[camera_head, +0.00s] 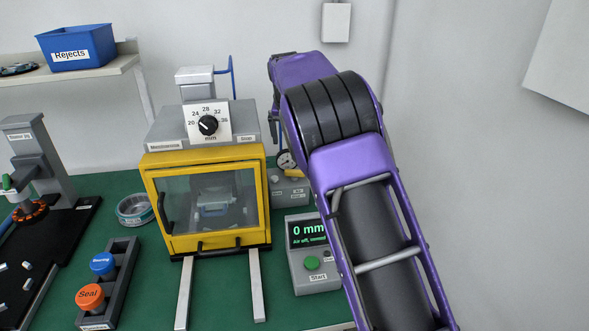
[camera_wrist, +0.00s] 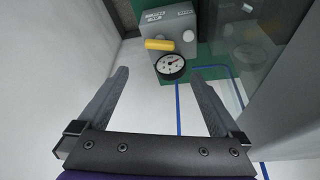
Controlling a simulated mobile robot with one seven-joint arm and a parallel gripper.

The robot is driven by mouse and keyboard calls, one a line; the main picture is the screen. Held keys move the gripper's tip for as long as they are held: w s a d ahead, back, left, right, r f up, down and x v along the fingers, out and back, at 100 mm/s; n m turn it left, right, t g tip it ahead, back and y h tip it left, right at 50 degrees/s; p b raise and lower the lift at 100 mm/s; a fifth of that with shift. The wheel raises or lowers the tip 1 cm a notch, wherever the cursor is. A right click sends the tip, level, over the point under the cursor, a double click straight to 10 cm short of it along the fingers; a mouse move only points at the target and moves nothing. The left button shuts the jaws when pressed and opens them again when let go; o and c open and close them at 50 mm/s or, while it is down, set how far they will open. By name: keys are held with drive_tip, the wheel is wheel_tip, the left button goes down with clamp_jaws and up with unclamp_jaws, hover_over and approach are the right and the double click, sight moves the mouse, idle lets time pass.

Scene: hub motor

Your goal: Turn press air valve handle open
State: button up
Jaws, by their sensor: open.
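The press air valve unit is a grey box (camera_wrist: 178,22) with labels at the top of the wrist view. A yellow handle (camera_wrist: 160,45) lies crosswise in the picture on its near side. A round dial gauge (camera_wrist: 170,66) sits just below the handle, and a pale round knob (camera_wrist: 188,35) is to its right. My gripper (camera_wrist: 160,74) is open and empty, its two fingers spread apart, with the gauge and handle seen between and beyond the tips.
The yellow-framed press (camera_head: 208,200) stands left of the valve unit; its clear side is close on the right of the wrist view. A display box (camera_head: 310,255) reads "0 mm". A wall is at right.

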sight(295, 171)
drive_tip(key=x, duration=1.5)
drive_tip(key=shift+w+d, duration=0.1)
drive_tip(key=shift+c, duration=0.2)
drive_tip(key=c, duration=1.1)
drive_tip(key=shift+r+m+h+p, duration=0.15)
drive_tip(key=shift+m+h+p, duration=0.25)
drive_tip(key=shift+m+p, duration=0.55)
drive_tip(key=shift+m+h, duration=0.5)
drive_tip(key=shift+m, duration=0.75)
drive_tip(key=o, duration=1.1)
drive_tip(key=shift+o, duration=0.2)
